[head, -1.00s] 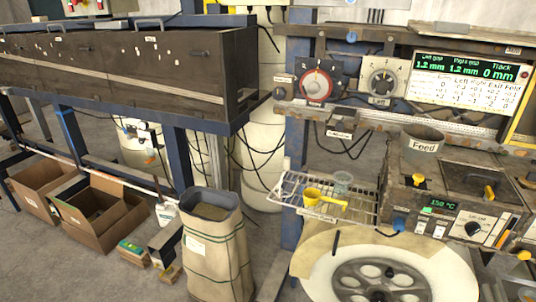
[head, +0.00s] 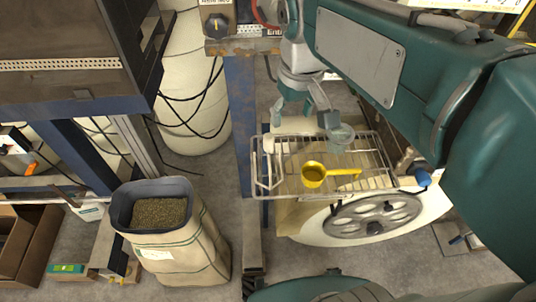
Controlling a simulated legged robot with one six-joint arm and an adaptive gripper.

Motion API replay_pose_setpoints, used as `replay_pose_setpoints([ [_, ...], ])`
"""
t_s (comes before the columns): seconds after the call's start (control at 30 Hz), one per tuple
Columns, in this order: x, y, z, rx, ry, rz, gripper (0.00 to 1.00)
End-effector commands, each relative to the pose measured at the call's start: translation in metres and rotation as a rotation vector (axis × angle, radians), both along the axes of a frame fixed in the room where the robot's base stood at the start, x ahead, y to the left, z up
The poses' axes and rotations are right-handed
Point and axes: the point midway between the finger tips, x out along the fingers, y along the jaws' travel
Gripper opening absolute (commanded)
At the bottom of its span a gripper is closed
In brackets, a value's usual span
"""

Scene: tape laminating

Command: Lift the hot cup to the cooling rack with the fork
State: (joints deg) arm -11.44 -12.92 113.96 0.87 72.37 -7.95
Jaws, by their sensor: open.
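A wire cooling rack (head: 268,186) projects over the round wheel, in the middle of the head view. A clear glass cup (head: 342,134) stands at its back edge, empty as far as I can see. My gripper (head: 302,112) points down with its fingers spread, above the back of the rack. Its right finger is close to the glass cup; I cannot tell whether they touch. Nothing shows between the fingers. A yellow scoop (head: 314,175) lies on the rack, handle to the right. I cannot make out a fork.
An open sack of pellets (head: 160,213) stands on the floor at left. A blue post (head: 242,130) rises beside the rack. A spoked wheel (head: 372,217) lies below it. My arm covers the upper right and hides the machine there. Cables hang behind the sack.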

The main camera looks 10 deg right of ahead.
Motion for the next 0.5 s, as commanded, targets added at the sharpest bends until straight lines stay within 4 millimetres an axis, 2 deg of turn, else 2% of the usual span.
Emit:
replay_pose_setpoints([
  [0.1,0.016,0.019,0.000,-0.017,0.058,0.054,0.74],
  [0.2,0.023,0.031,-0.001,-0.028,0.089,0.084,0.74],
  [0.37,0.028,0.040,-0.005,-0.037,0.112,0.103,0.74],
  [0.5,0.027,0.042,-0.025,-0.041,0.115,0.104,0.74],
])
